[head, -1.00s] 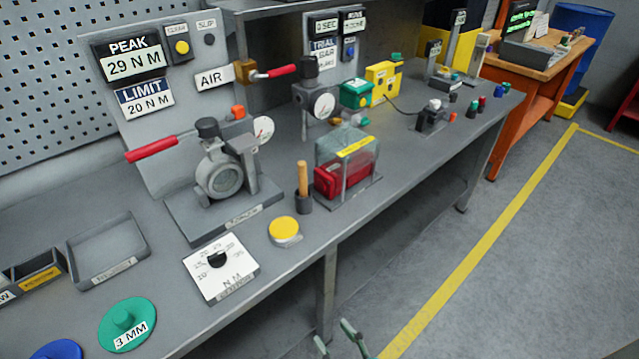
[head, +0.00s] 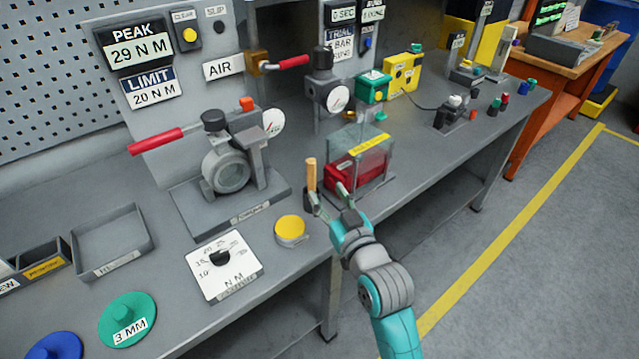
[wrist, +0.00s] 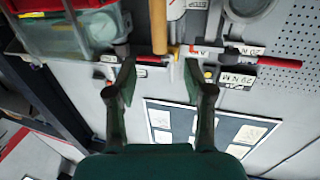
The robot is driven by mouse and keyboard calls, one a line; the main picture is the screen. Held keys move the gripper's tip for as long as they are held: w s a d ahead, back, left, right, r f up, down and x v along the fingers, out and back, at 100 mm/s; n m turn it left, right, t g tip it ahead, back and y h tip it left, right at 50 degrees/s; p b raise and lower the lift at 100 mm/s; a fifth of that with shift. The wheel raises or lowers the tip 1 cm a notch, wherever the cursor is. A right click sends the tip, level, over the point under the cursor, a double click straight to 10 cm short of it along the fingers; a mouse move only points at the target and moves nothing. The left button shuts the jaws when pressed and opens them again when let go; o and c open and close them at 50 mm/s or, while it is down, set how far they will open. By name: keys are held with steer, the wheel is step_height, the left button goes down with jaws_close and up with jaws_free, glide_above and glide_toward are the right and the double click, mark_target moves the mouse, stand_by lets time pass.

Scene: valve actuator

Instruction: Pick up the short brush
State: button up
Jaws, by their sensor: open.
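The short brush (head: 311,175) stands upright in a small dark cup, with its wooden handle up; its lower end is hidden in the cup. My gripper (head: 328,192) is open and empty at the bench's front edge, beside the brush, and partly covers the cup. In the wrist view the picture is upside down. There the wooden handle (wrist: 158,25) lines up with the gap between my open fingertips (wrist: 158,62), and its end reaches about level with them. I cannot tell whether a finger touches it.
A clear-covered box with a red part (head: 358,168) stands close behind my gripper. A yellow round pad (head: 290,229) and a white dial plate (head: 223,264) lie to the left. A valve with a red lever (head: 157,141) stands behind them. The floor in front is clear.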

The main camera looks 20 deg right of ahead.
mark_target(313, 173)
steer(key=w, duration=0.4)
steer(key=shift+w, duration=0.3)
steer(key=shift+w+a+f, duration=0.1)
steer(key=shift+w+f, duration=0.05)
steer(key=shift+w, duration=0.85)
steer(key=shift+w+a+f, duration=0.1)
steer(key=shift+w+f, duration=0.05)
steer(key=shift+w, duration=0.85)
steer(key=shift+w+a+f, duration=0.1)
steer(key=shift+w+f, duration=0.05)
steer(key=shift+w, duration=0.85)
jaws_close()
